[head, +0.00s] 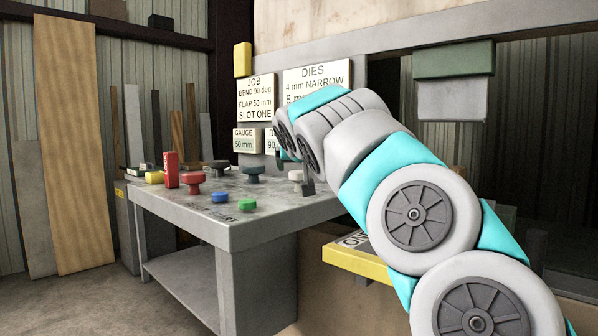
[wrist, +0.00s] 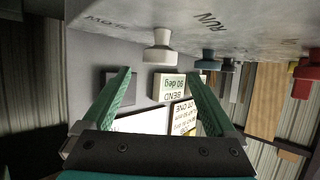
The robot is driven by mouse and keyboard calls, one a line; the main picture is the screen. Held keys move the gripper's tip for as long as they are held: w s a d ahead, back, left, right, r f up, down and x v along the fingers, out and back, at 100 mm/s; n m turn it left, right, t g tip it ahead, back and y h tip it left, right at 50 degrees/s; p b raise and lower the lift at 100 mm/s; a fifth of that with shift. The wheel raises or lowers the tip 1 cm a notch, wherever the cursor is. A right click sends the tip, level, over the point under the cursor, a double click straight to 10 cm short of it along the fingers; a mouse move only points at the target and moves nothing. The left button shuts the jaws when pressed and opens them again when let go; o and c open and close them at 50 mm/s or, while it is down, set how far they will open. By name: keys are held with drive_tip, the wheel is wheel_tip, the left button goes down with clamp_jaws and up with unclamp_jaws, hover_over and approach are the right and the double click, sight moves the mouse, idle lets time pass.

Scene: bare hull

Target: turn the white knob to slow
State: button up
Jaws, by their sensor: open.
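The white knob (wrist: 158,54) is a pale round knob on a stem, fixed to the grey bench top (wrist: 250,25). The wrist view shows it upside down. SLOW lettering (wrist: 106,21) lies left of it and RUN lettering (wrist: 208,22) right of it. No pointer on the knob can be made out. My gripper (wrist: 156,74) is open and empty, its green fingers spread to either side of the knob but short of it, not touching. In the head view the knob (head: 296,176) shows small beside my gripper, which my arm mostly hides.
On the bench stand a red block (head: 171,170), a red knob (head: 192,178), dark knobs, a blue button (head: 220,197) and a green button (head: 247,205). Sign boards (head: 256,97) stand behind. A yellow-edged ledge (head: 357,262) lies below my arm.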

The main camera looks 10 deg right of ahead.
sight(301, 172)
drive_tip(key=shift+p+x, duration=0.7)
drive_tip(key=shift+x, duration=2.5)
drive_tip(key=shift+c, duration=0.3)
drive_tip(key=c, duration=1.3)
drive_tip(key=shift+n+y, duration=0.3)
drive_tip(key=shift+y, duration=0.1)
drive_tip(key=n+y, duration=0.4)
drive_tip(key=y, duration=0.1)
drive_tip(key=shift+d+n, duration=0.1)
drive_tip(key=shift+n, duration=0.2)
drive_tip(key=shift+f+n+g+y, duration=0.15)
drive_tip(key=shift+n+g+y, duration=0.65)
drive_tip(key=shift+n+y, duration=0.45)
drive_tip(key=shift+n+g+y, duration=0.5)
drive_tip(key=shift+n+y, duration=0.15)
drive_tip(key=shift+y, duration=0.2)
